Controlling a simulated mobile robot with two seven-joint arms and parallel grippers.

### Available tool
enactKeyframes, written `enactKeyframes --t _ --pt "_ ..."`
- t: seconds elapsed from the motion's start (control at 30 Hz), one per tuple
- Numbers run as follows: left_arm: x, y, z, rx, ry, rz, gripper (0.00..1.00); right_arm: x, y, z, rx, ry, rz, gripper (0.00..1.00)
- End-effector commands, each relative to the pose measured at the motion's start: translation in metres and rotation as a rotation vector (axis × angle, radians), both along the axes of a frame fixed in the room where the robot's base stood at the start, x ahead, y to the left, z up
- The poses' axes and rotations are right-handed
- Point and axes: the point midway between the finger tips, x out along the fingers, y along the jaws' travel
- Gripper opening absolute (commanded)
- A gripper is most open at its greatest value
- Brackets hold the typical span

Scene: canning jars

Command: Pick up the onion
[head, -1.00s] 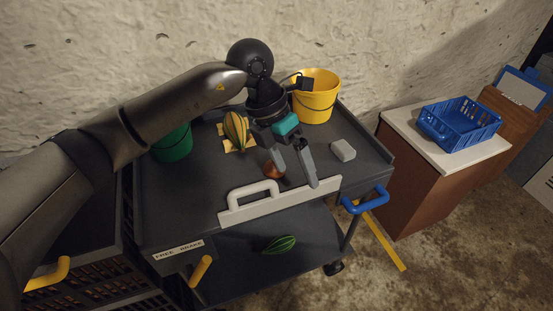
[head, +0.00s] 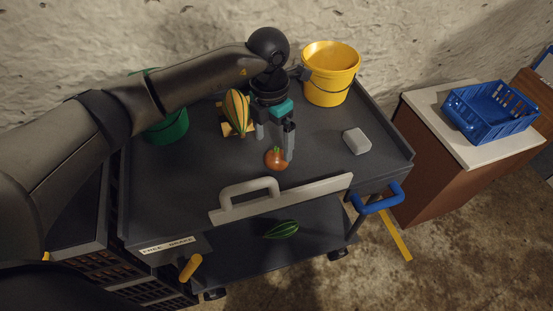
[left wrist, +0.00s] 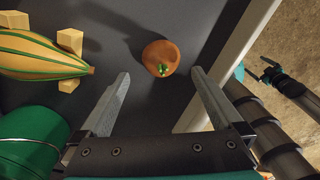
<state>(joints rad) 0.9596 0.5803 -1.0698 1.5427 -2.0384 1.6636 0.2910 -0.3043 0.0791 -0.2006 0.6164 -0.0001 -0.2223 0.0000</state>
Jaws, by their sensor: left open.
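The onion (head: 276,159) is round and orange-brown with a small green top. It sits on the dark cart top (head: 190,195), near the pale bar at the front. My left gripper (head: 274,144) is open and points down at the onion, one finger close beside it. In the left wrist view the onion (left wrist: 158,52) lies just beyond the open fingertips (left wrist: 160,74), roughly centred between them. Nothing is between the fingers there.
A yellow bucket (head: 330,82) stands behind. A grey block (head: 356,141) lies right. The pale handled bar (head: 310,193) edges the front. A green striped vegetable (head: 282,230) lies on the lower shelf.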

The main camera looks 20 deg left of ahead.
Motion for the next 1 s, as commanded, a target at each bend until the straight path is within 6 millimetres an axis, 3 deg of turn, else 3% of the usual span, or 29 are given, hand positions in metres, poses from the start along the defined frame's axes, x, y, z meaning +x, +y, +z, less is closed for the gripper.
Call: enactKeyframes --t 0.17,0.5,0.73,1.0 --pt "0.0 -0.001 -0.008 0.0 0.001 -0.001 1.0 0.012 0.001 -0.001 0.003 -0.022 0.0 1.0" --pt "0.001 -0.006 -0.054 0.0 0.001 -0.001 1.0 0.012 0.0 -0.011 0.002 -0.022 -0.003 1.0" --pt "0.001 -0.006 -0.054 0.0 -0.001 -0.002 1.0 0.012 -0.006 -0.01 -0.006 -0.023 -0.003 1.0" --pt "0.001 -0.006 -0.054 0.0 -0.001 -0.001 0.7 0.012 -0.012 -0.01 -0.014 -0.023 -0.001 1.0"
